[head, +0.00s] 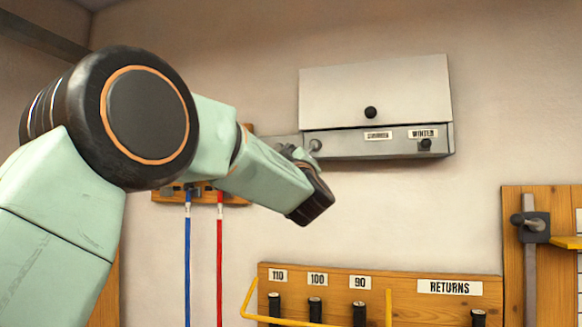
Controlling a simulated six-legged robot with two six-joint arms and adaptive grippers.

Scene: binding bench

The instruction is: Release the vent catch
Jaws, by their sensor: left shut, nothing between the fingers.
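A pale grey metal vent box (375,90) is fixed to the wall, with a round black knob (370,112) low on its front flap. Along its lower strip are a label that seems to read SUMMER (378,136) and a label WINTER (422,133). A small dark catch (425,144) sits just under the WINTER label. My left gripper (298,153) is at the lower left corner of the box, beside a small round grey fitting (316,145). Its fingers are shut and empty, partly hidden by my wrist; I cannot tell if they touch the box. My right gripper is out of view.
A wooden rack marked RETURNS (450,287) holds several dark-handled tools below, with a yellow rail (250,300) in front. A blue cord (187,255) and a red cord (220,255) hang at left. A clamp (530,227) is at right. The wall beneath the box is clear.

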